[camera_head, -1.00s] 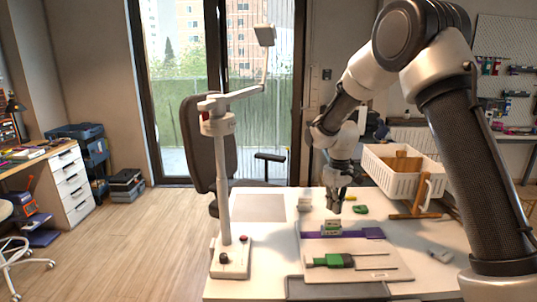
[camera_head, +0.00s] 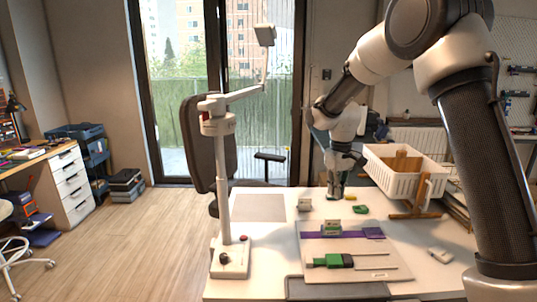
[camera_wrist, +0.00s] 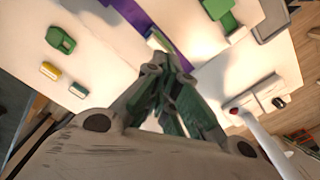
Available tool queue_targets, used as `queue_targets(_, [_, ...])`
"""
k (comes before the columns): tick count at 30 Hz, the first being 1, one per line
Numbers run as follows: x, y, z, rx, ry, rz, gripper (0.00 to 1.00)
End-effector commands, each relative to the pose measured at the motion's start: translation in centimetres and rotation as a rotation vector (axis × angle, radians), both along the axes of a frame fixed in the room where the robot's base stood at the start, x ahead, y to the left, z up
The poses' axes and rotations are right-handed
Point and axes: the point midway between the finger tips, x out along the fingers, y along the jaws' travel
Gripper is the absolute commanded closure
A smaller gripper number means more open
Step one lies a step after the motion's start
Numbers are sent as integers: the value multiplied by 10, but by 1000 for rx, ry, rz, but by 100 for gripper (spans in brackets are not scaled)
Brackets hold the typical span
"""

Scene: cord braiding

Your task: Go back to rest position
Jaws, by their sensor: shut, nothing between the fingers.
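My gripper (camera_head: 336,196) is shut and empty above the back part of the white table (camera_head: 272,267), behind the work board (camera_head: 385,252). In the wrist view its fingers (camera_wrist: 163,62) are closed together. A purple strip (camera_head: 345,234) lies across the board, with a small green and white block (camera_head: 331,227) on it. The gripper is apart from all of these.
A white basket (camera_head: 392,181) stands on a wooden stand at the right. A white post lamp (camera_head: 225,190) stands at the left, its base also in the wrist view (camera_wrist: 268,92). A green piece (camera_head: 360,209) and a small pale block (camera_head: 304,204) lie near the gripper.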

Motion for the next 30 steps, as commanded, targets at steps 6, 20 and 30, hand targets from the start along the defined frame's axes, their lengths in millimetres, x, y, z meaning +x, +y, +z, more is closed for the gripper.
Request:
queue_targets(6, [-44, -12, -16, -28, 88, -86, 100])
queue_targets(20, [-208, -91, 82, -1, 6, -320, 100])
queue_targets(30, [-312, -132, 119, 58, -185, -447, 100])
